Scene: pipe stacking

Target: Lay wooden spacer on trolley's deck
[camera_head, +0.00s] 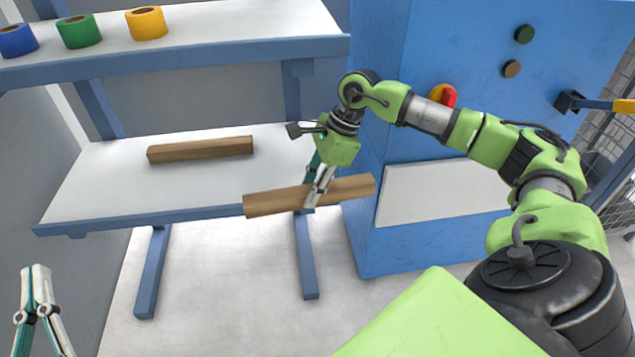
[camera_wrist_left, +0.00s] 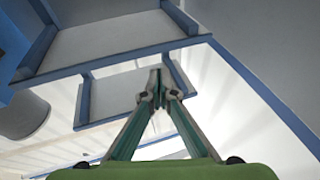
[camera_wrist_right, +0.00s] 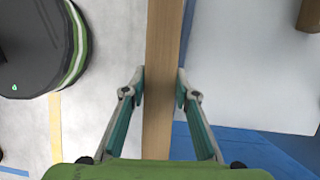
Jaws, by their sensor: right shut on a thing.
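A wooden spacer (camera_head: 347,189) is held in my right gripper (camera_head: 318,190), which is shut around its middle. It hangs nearly level in front of the lower shelf's front edge. In the right wrist view the spacer (camera_wrist_right: 160,60) runs between the two fingers (camera_wrist_right: 161,85). A second wooden spacer (camera_head: 200,149) lies on the lower shelf (camera_head: 110,190). My left gripper (camera_head: 38,272) is at the lower left, raised and empty; in the left wrist view its fingertips (camera_wrist_left: 159,84) meet. I cannot make out the trolley's deck in the head view.
Blue, green and yellow tape rolls (camera_head: 147,23) stand on the upper shelf (camera_head: 230,22). A blue cabinet (camera_head: 400,240) with a red and yellow switch (camera_head: 442,95) stands right of the shelving. A dark round body with a green stripe (camera_wrist_right: 35,45) shows in the right wrist view.

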